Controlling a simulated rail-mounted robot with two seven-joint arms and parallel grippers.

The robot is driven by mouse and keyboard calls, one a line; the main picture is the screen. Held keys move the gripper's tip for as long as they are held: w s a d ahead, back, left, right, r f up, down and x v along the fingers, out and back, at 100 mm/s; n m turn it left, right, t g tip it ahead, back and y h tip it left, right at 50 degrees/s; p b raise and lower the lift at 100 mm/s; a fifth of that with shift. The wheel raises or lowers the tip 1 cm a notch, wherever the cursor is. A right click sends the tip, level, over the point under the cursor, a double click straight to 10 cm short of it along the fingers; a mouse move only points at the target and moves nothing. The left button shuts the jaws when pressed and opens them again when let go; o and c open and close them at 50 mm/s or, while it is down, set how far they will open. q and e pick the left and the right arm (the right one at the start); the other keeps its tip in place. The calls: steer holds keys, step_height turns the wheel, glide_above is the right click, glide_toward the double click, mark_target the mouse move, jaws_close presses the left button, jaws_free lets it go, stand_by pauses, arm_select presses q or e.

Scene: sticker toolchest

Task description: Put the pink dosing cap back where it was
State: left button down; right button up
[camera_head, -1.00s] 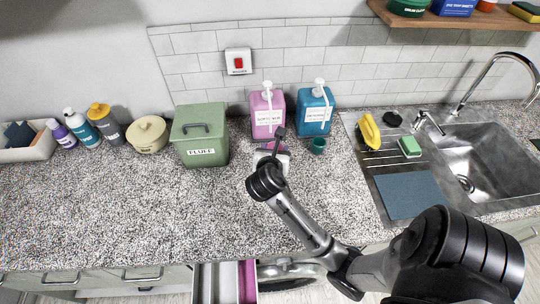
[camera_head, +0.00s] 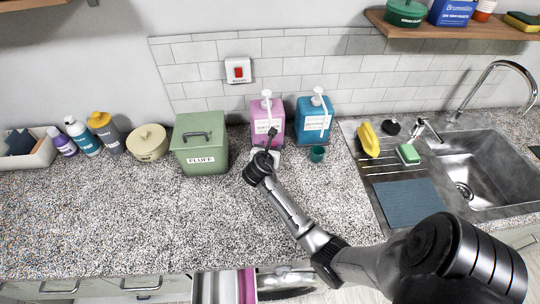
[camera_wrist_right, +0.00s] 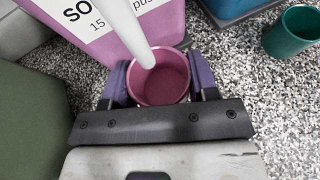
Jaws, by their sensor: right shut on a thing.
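The pink dosing cap (camera_wrist_right: 160,80) is an open cup between the two fingers of my right gripper (camera_wrist_right: 160,84), which is shut on it. In the head view, my right gripper (camera_head: 268,148) is in front of the pink bottle (camera_head: 267,121) and hides most of the cap. In the right wrist view, the bottle's white pump spout (camera_wrist_right: 128,25) crosses over the cap's opening. The cap is close to the bottle's front; I cannot tell whether it touches the counter. My left gripper is not in view.
A teal bottle (camera_head: 313,120) and a dark green cap (camera_head: 317,154) stand to the right. A green FLUFF box (camera_head: 200,147) stands close on the left. The counter in front (camera_head: 150,215) is clear. A drawer (camera_head: 225,287) is open below.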

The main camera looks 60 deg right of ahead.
steer(key=shift+f, duration=2.05)
steer(key=shift+f, duration=0.15)
steer(key=o, duration=0.9)
steer(key=shift+r, duration=0.2)
steer(key=v, duration=1.2)
steer(key=shift+f+b, duration=0.1)
steer(key=shift+b, duration=0.25)
